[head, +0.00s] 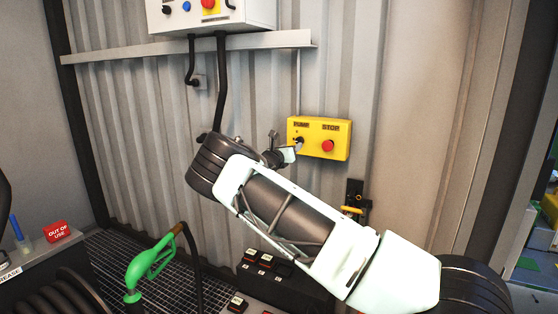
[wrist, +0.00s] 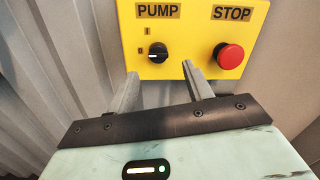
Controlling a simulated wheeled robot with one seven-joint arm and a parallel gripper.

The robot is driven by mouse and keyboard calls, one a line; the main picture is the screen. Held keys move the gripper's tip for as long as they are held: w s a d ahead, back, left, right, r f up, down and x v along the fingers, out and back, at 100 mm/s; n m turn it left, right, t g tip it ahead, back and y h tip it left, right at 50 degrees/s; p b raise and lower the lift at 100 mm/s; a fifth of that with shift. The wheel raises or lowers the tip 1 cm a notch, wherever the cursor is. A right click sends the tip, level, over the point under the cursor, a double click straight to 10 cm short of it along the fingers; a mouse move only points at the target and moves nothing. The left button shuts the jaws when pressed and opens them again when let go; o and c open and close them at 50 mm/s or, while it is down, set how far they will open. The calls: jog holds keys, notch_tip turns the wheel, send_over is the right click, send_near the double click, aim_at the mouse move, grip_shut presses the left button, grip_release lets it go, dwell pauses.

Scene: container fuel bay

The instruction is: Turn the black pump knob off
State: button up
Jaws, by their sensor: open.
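The black pump knob (wrist: 158,53) sits under the PUMP label on the yellow control box (wrist: 190,35). Its white pointer line lies roughly level, toward the lower of two small position marks at its left. A red STOP button (wrist: 228,56) is to the right of the knob. My gripper (wrist: 160,78) is open and empty. Its fingers point at the box, one below left and one below right of the knob, apart from it.
A white panel (head: 212,14) with cables hangs above on the wall. A green fuel nozzle (head: 150,262) stands at lower left, near a red OUT OF USE block (head: 57,232). A dark bracket with a yellow lever (head: 353,209) is below the box.

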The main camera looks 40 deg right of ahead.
jog(key=b+v, duration=0.1)
jog(key=v, duration=1)
jog(key=shift+b, duration=0.3)
jog(key=shift+s, duration=0.1)
jog(key=s+a+f+m+g+y, duration=0.5)
jog(key=s+a+f+m+y, duration=0.5)
jog(key=s+a+f, duration=0.5)
jog(key=s+a+r+m+g+y, duration=0.1)
jog(key=s+a+r+m+y, duration=0.2)
jog(key=s+a, duration=0.5)
jog(key=s+a+r+m+y, duration=0.25)
jog(key=s+a, duration=0.25)
jog(key=a, duration=0.7)
jog(key=s+a+r+m+y, duration=0.1)
jog(key=s+a+r, duration=0.1)
jog(key=s+a, duration=0.2)
jog(key=s+a+r+y, duration=0.1)
jog(key=s+a, duration=0.3)
jog(key=s, duration=0.7)
jog(key=shift+a+r+m+g, duration=0.3)
jog(key=shift+r+m, duration=0.05)
jog(key=shift+r, duration=0.2)
